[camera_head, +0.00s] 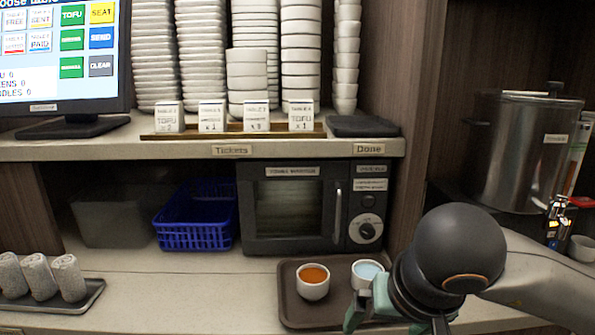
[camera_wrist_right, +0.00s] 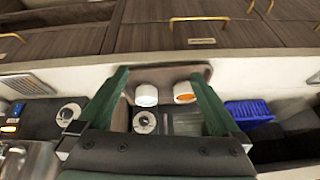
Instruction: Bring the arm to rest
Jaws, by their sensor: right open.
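My right gripper (camera_head: 384,308) comes in from the right, low over the brown tray (camera_head: 295,285), and partly covers its right side. Its two green fingers stand wide apart in the right wrist view (camera_wrist_right: 160,78), with nothing held between them. A white cup with pale blue contents (camera_head: 366,272) stands on the tray right beside the gripper; it shows between the fingers in the wrist view (camera_wrist_right: 146,95). I cannot tell whether a finger touches it. A white cup with orange contents (camera_head: 313,283) stands to its left. My left gripper is not in view.
A microwave (camera_head: 292,208) stands behind the tray, with a blue basket (camera_head: 197,217) to its left. Rolled towels on a tray (camera_head: 88,298) lie at far left. A large steel pot (camera_head: 525,150) stands at right. The counter left of the brown tray is clear.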

